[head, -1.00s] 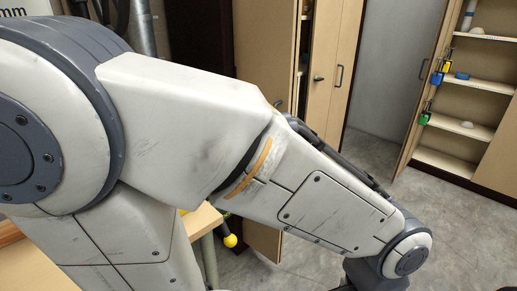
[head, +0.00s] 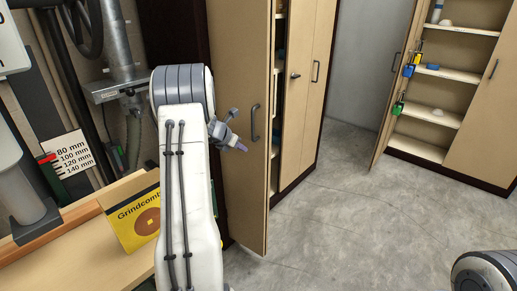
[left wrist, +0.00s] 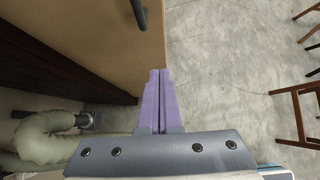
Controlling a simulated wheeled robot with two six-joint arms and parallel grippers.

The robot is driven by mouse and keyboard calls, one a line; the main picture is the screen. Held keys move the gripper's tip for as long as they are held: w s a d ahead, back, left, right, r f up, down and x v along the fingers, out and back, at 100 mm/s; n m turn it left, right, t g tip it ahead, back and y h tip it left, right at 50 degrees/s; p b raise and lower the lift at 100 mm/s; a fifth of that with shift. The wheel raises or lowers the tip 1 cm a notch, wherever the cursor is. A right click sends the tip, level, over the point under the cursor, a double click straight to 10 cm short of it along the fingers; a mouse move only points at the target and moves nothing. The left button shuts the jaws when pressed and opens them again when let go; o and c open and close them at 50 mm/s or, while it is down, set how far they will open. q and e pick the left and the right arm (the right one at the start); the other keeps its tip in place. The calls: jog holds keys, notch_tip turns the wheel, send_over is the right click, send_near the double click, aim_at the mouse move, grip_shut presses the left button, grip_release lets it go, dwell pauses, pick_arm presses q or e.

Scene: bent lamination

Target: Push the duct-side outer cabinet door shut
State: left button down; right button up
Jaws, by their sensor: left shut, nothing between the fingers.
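The duct-side outer cabinet door (head: 236,75) is tan and stands swung open beside the metal duct (head: 121,45). Its dark handle (head: 255,122) faces my left arm. My left gripper (head: 241,147) is shut and empty, in front of the door's face and a little below and left of the handle. In the left wrist view, the purple fingers (left wrist: 158,72) are together near the edge of the tan door panel (left wrist: 95,45); I cannot tell whether they touch it. The handle (left wrist: 138,12) shows at the top there. My right gripper is not in view.
A bench (head: 75,260) with a yellow Grindcomb box (head: 134,222) stands at the lower left. Other cabinet doors (head: 312,90) are beyond the open door. An open shelf cabinet (head: 440,92) with padlocks is at the right. The grey floor (head: 340,225) is clear. Wooden chair legs (left wrist: 300,105) show in the wrist view.

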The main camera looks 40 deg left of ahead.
pick_arm(q)
jog(key=p, duration=0.3)
send_near(262, 152)
jog(key=x, duration=0.4)
jog(key=shift+f, duration=0.55)
jog(key=shift+w+f, duration=0.1)
jog(key=shift+w, duration=0.5)
